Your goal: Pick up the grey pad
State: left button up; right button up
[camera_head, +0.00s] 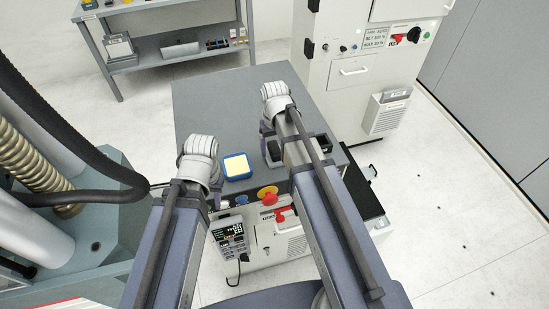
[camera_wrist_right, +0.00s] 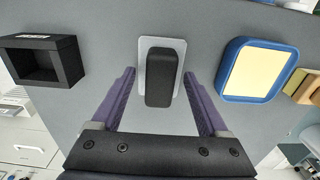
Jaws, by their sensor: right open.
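In the right wrist view a dark grey block, the grey pad (camera_wrist_right: 162,72), lies on a thin light grey plate (camera_wrist_right: 145,55) on the grey bench top. My right gripper (camera_wrist_right: 159,78) is open, its two purple fingers on either side of the pad's near end, with gaps at both sides and nothing held. In the head view my right gripper (camera_head: 273,150) is over the bench top and the arm hides the pad. My left gripper (camera_head: 200,172) is at the bench's left edge; its fingertips are mostly hidden by its wrist.
A blue tray with a yellow top (camera_head: 237,166) lies between the grippers; it also shows in the right wrist view (camera_wrist_right: 258,70). A black open box (camera_wrist_right: 42,60) stands on the pad's other side. The far bench top (camera_head: 215,100) is clear.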

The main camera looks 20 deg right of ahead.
grip_shut()
dwell(0.6)
